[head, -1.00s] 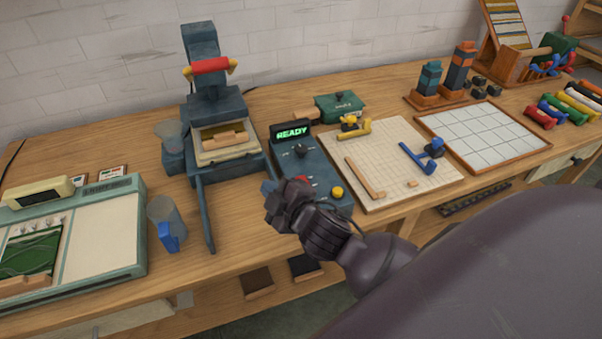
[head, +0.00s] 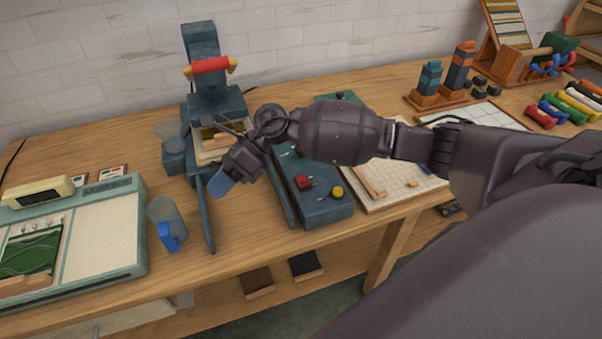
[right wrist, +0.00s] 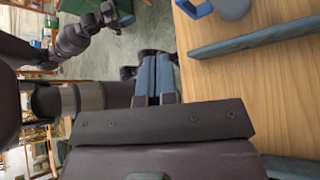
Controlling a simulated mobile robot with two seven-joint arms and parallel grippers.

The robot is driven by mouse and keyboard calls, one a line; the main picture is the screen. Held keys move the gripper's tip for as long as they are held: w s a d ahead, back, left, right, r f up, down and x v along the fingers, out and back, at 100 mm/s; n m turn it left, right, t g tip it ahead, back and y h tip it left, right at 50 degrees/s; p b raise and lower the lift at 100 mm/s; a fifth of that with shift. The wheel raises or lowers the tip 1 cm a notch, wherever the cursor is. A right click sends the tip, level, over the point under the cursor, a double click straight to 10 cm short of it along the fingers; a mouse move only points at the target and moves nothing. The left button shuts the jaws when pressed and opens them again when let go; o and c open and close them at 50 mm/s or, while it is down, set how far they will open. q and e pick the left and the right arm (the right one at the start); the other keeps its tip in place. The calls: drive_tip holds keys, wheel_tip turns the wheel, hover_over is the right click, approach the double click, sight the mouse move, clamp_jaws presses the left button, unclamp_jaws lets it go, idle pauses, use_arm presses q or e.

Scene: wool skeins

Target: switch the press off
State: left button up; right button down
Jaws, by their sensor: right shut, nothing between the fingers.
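The press (head: 205,55) is a dark blue machine with a red handle (head: 210,65), standing on the bench against the wall. Its control box (head: 320,208) is right of it, with a red switch (head: 304,182) and a yellow button (head: 337,192). My right forearm covers the box's upper part, and its display is hidden. My right gripper (head: 222,183) is shut and empty, in front of the press, left of the box and apart from the switch. It also shows in the right wrist view (right wrist: 155,78). A dark arm at that view's top left seems mine; its jaws are unclear.
A gridded board (head: 405,185) lies right of the box, partly under my arm. A grey cup (head: 163,209) and a teal-framed machine (head: 140,225) stand on the left. Two long blue bars reach forward near my gripper.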

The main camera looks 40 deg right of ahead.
drive_tip(key=w+d+n+g+h, duration=0.25)
drive_tip(key=d+h, duration=0.45)
drive_tip(key=d, duration=0.4)
drive_tip(key=h, duration=0.4)
approach(302, 183)
drive_tip(key=shift+n, duration=0.45)
drive_tip(key=p+x, duration=0.1)
drive_tip(key=x, duration=0.5)
drive_tip(key=shift+x, duration=0.75)
use_arm(q)
drive_tip(key=shift+r, duration=0.65)
use_arm(e)
drive_tip(key=shift+f, duration=0.1)
use_arm(q)
drive_tip(key=shift+s, duration=0.15)
